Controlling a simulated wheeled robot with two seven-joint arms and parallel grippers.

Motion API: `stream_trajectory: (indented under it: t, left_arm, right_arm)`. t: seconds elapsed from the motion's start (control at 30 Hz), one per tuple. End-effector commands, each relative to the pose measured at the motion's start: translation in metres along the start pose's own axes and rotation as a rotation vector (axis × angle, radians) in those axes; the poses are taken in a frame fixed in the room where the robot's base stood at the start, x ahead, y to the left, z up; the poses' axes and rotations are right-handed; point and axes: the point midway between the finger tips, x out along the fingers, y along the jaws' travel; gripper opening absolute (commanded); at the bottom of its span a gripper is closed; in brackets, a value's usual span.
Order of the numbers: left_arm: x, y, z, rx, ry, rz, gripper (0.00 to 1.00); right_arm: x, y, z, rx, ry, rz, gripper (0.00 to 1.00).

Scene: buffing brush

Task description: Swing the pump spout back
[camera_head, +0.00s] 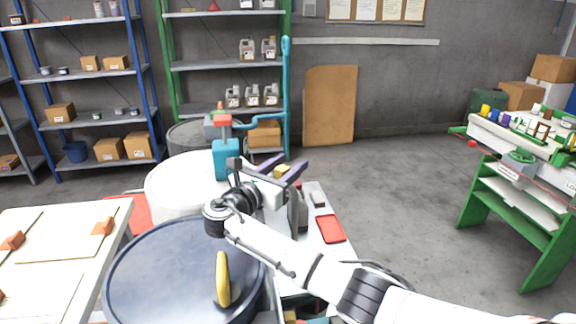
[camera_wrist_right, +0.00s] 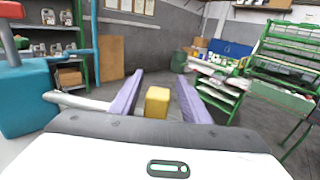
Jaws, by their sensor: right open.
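The teal pump (camera_head: 226,160) with a red top (camera_head: 222,120) stands on the white drum (camera_head: 168,187). Its teal body (camera_wrist_right: 24,98) is at the left edge in the right wrist view. A pale spout (camera_wrist_right: 78,101) runs from it to the right and passes behind my gripper's housing. My right gripper (camera_head: 284,161) is open just right of the pump, its purple fingers pointing away. A yellow block (camera_wrist_right: 157,103) shows between the fingers (camera_wrist_right: 160,80), with gaps on both sides. Whether it joins the spout is hidden. My left gripper is not in view.
A tall teal bar (camera_head: 286,85) rises behind the pump. A dark blue drum (camera_head: 150,270) with a yellow handle (camera_head: 223,279) is in front. A white table (camera_head: 60,222) is at left, a red tray (camera_head: 330,229) at right. A green workbench (camera_head: 520,200) stands far right across open floor.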

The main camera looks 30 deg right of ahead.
Motion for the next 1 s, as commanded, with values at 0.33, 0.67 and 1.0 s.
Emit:
stream_trajectory:
  t: [0.33,0.67,1.0]
  left_arm:
    - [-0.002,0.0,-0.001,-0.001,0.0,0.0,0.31]
    - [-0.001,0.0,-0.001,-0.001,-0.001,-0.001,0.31]
    - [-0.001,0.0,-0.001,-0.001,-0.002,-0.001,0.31]
  right_arm:
    - [0.0,0.0,0.044,0.005,-0.001,0.0,0.42]
    - [0.0,0.0,0.094,0.002,-0.001,0.0,0.42]
    - [0.0,0.0,0.1,0.0,0.0,-0.001,0.42]
